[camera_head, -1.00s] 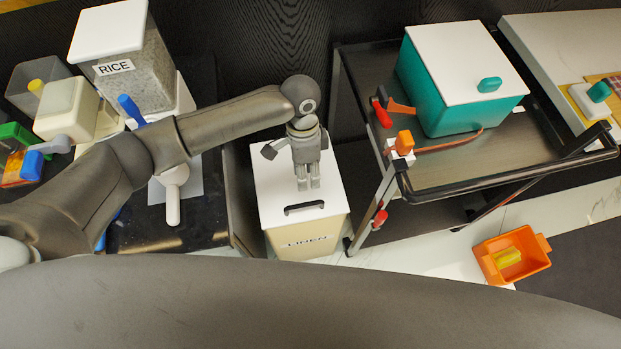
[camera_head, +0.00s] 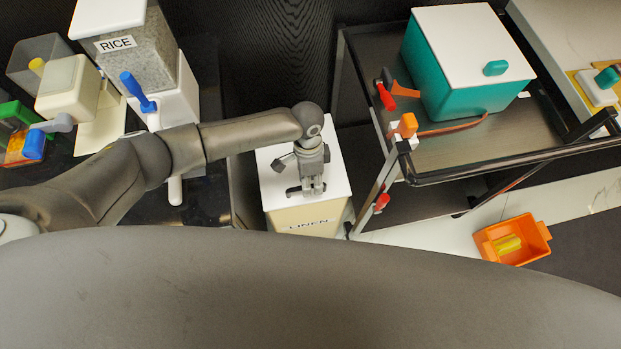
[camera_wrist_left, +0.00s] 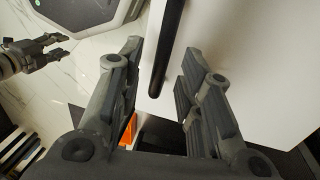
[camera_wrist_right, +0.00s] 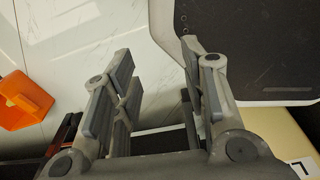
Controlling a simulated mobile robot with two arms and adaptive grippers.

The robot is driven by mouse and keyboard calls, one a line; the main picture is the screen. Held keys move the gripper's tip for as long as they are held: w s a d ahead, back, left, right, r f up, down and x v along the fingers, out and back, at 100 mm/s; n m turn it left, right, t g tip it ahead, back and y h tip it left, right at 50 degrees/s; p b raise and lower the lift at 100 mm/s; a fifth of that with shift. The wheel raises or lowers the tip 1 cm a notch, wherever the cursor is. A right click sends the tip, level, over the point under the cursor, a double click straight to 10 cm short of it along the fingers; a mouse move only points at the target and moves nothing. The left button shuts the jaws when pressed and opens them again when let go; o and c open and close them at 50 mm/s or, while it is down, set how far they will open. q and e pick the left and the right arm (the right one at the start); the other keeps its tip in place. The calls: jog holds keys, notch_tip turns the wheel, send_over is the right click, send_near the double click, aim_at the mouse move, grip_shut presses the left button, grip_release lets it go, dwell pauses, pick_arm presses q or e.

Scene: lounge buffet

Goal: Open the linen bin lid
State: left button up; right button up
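The linen bin (camera_head: 285,217) is cream with a LINEN label and stands on the floor between the counter and the cart. Its white lid (camera_head: 332,170) lies flat and closed. A black bar handle (camera_head: 292,191) sits near the lid's front edge, partly hidden by my left gripper (camera_head: 313,189). In the left wrist view, my left gripper (camera_wrist_left: 163,62) is open, and the handle (camera_wrist_left: 172,35) shows in line with the gap between its fingers. I cannot tell if they touch it. My right gripper (camera_wrist_right: 160,65) is open and empty, with the bin's label (camera_wrist_right: 303,168) at the lower right.
A black cart (camera_head: 455,165) carrying a teal box (camera_head: 430,80) stands close on the bin's right. A counter (camera_head: 205,205) with a rice dispenser (camera_head: 140,60) is on the left. An orange container (camera_head: 530,235) sits on the floor to the right.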

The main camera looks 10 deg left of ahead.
pick_arm(q)
jog(key=shift+c, duration=0.3)
pick_arm(e)
jog(key=shift+s, duration=0.2)
pick_arm(q)
grip_shut()
pick_arm(e)
jog(key=shift+s, duration=0.5)
jog(key=shift+d, duration=0.1)
